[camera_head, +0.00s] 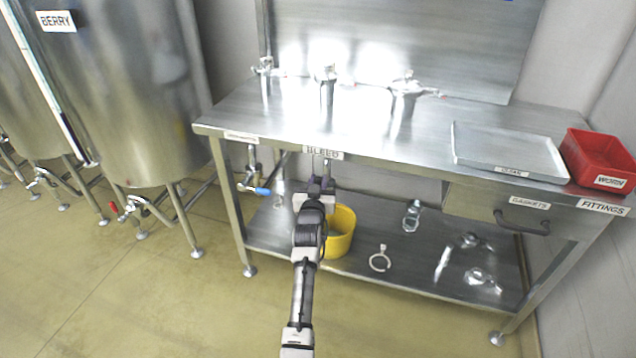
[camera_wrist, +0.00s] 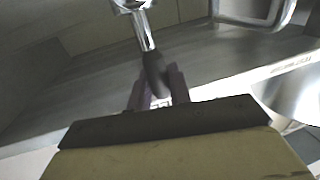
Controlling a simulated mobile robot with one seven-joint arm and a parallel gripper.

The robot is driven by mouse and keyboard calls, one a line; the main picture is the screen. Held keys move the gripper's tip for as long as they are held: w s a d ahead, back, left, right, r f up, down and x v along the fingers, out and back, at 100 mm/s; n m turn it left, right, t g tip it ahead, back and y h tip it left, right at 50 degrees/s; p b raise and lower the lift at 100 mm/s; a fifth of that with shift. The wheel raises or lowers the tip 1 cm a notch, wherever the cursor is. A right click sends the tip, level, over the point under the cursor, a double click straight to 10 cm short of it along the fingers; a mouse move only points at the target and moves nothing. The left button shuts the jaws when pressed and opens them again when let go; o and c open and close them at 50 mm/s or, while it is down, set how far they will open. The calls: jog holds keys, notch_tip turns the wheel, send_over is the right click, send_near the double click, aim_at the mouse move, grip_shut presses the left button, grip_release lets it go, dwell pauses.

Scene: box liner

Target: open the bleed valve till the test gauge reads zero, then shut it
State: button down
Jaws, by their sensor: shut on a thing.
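The bench carries a label reading BLEED (camera_head: 323,152) on its front edge. My gripper (camera_head: 316,186) is just below that label and hides most of the valve there. In the wrist view a metal lever with a dark grip (camera_wrist: 155,72) reaches between my fingers (camera_wrist: 160,92). My gripper is shut on this dark grip, which appears to be the bleed valve's handle. How far the valve is turned cannot be told. Metal fittings stand on the bench top (camera_head: 327,75), but I cannot make out a gauge dial or reading.
A second valve with a blue handle (camera_head: 262,191) hangs left of my gripper. A yellow bucket (camera_head: 341,236) stands on the lower shelf, close to my arm. Loose metal fittings (camera_head: 380,260) lie to its right. A tray (camera_head: 508,140) and red bin (camera_head: 600,150) sit on the bench's right end.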

jog(key=s+d+f+m+h+b, duration=0.1)
jog(key=d+f+m+b, duration=0.3)
jog(key=m+b, duration=0.6)
jog(key=s+d+f+m+t+h+b, duration=0.1)
jog(key=d+f+m+h+b, duration=0.2)
jog(key=m+b, duration=0.7)
jog(key=shift+s+d+f+b, duration=0.4)
jog(key=shift+d+f, duration=0.2)
jog(key=shift+f, duration=0.3)
jog(key=c, duration=1.3)
grip_release()
jog(key=shift+c, duration=0.2)
